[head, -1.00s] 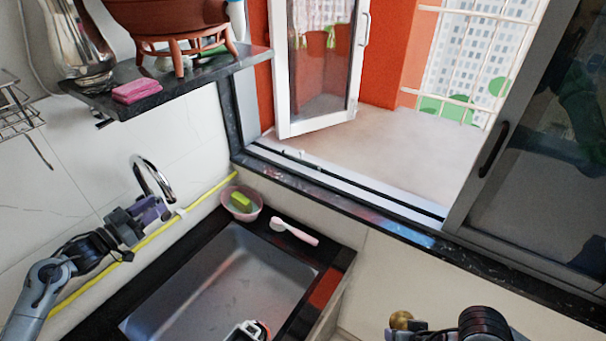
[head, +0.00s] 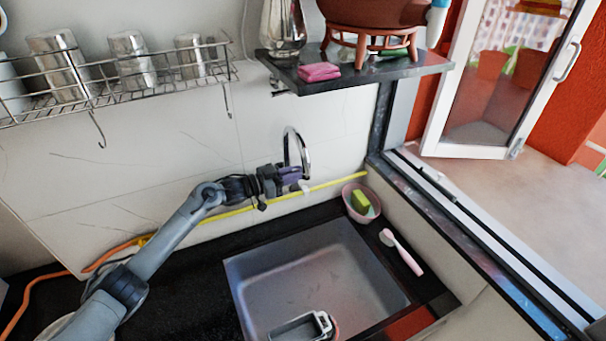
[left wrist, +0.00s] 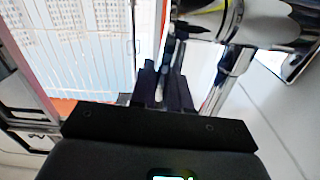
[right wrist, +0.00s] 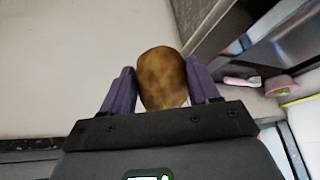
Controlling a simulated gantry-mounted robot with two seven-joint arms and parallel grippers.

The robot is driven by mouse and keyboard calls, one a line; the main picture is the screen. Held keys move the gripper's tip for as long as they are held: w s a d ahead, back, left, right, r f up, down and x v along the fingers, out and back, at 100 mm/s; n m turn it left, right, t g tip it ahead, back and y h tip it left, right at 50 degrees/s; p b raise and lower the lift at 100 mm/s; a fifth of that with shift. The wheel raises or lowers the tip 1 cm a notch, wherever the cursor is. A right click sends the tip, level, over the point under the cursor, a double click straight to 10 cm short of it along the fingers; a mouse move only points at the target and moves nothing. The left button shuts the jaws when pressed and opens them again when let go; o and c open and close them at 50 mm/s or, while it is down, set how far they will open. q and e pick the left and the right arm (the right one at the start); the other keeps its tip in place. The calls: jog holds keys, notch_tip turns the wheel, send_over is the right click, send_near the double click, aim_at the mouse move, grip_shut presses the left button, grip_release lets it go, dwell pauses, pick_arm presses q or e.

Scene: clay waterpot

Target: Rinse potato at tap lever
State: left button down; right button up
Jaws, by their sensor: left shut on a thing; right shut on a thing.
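The chrome tap (head: 303,147) rises from behind the sink, and its spout arches over my left gripper (head: 292,176). My left gripper is shut at the base of the tap, on what appears to be the tap lever, which its fingers mostly hide. In the left wrist view, the fingers (left wrist: 163,85) close on a thin piece beside shiny chrome. The brown, mottled potato (right wrist: 161,78) is held between the purple fingers of my right gripper (right wrist: 160,92). My right gripper and the potato are outside the head view.
The grey sink (head: 310,270) lies in front of the tap. A pink bowl (head: 347,205) with a green sponge (head: 361,201) and a pink brush (head: 403,252) are at its right. A yellow hose (head: 338,184) runs along the wall. A dark shelf (head: 350,78) hangs above.

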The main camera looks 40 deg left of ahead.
pick_arm(q)
jog(key=shift+r, duration=0.1)
pick_arm(e)
jog(key=shift+r, duration=0.1)
pick_arm(q)
jog(key=shift+w+r+p, duration=0.1)
jog(key=shift+r+p, duration=0.05)
jog(key=shift+p, duration=0.35)
pick_arm(e)
jog(key=shift+r, duration=0.4)
notch_tip(320, 180, up, 4)
jog(key=p, duration=0.3)
jog(key=shift+f, duration=0.25)
jog(key=shift+r+p, duration=0.25)
jog(key=shift+p, duration=0.25)
pick_arm(q)
jog(key=g+y, duration=0.1)
jog(key=w+g, duration=0.1)
jog(key=g, duration=0.1)
jog(key=shift+w+d+f+y, duration=0.2)
jog(key=shift+d+f+y, duration=0.2)
jog(key=c, duration=1.2)
grip_release()
jog(key=v, duration=1.2)
